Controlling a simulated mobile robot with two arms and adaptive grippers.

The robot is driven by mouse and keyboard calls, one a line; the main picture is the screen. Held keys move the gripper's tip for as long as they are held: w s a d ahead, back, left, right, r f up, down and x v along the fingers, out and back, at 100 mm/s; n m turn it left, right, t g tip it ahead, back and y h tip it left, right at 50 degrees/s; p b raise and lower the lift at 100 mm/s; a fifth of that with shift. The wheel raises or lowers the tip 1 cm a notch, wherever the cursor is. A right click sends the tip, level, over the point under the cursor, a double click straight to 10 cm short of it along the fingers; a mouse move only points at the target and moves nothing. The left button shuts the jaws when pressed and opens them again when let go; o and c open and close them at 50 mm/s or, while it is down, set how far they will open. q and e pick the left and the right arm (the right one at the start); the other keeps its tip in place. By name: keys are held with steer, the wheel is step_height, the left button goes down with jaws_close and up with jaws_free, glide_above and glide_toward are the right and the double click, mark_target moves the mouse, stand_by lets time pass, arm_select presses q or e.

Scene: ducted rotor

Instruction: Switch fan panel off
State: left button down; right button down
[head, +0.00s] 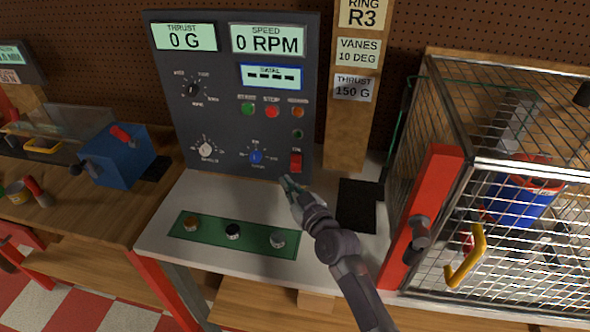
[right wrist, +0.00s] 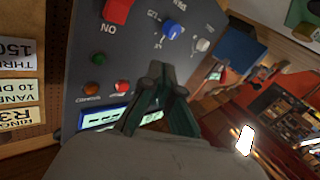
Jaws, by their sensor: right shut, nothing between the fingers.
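The dark grey fan panel (head: 215,120) stands upright at the back of the white bench. Its displays read thrust 0 G and speed 0 RPM; a smaller blue-framed display shows dashes. A red switch (head: 295,162) sits at its lower right. In the right wrist view the panel is turned over, and the red switch (right wrist: 117,10) shows at the top edge beside the word ON. My right gripper (head: 288,184) is shut and empty, just below the red switch and apart from it. Its fingertips (right wrist: 160,70) meet in front of the panel. My left gripper is out of view.
Green, red and orange buttons (head: 272,112) and several knobs are on the panel. A green strip (head: 210,240) with three small parts lies on the bench. A wire cage (head: 520,180) with a red post (head: 430,210) stands right. A blue vise (head: 118,158) is left.

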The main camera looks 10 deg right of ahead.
mark_target(296, 163)
steer(key=w+d+f+b, duration=0.3)
steer(key=w+b, duration=0.4)
steer(key=shift+w+f+b, duration=0.15)
steer(key=shift+f+b, duration=0.25)
steer(key=shift+d, duration=0.1)
stand_by(1.1)
steer(key=shift+w+d+f+b, duration=0.15)
steer(key=shift+w+b, duration=0.2)
steer(key=shift+b, duration=0.05)
steer(key=shift+w+d+f+b, duration=0.2)
steer(key=shift+w+b, duration=0.15)
steer(key=shift+b, duration=0.15)
stand_by(0.5)
steer(key=shift+r, duration=0.1)
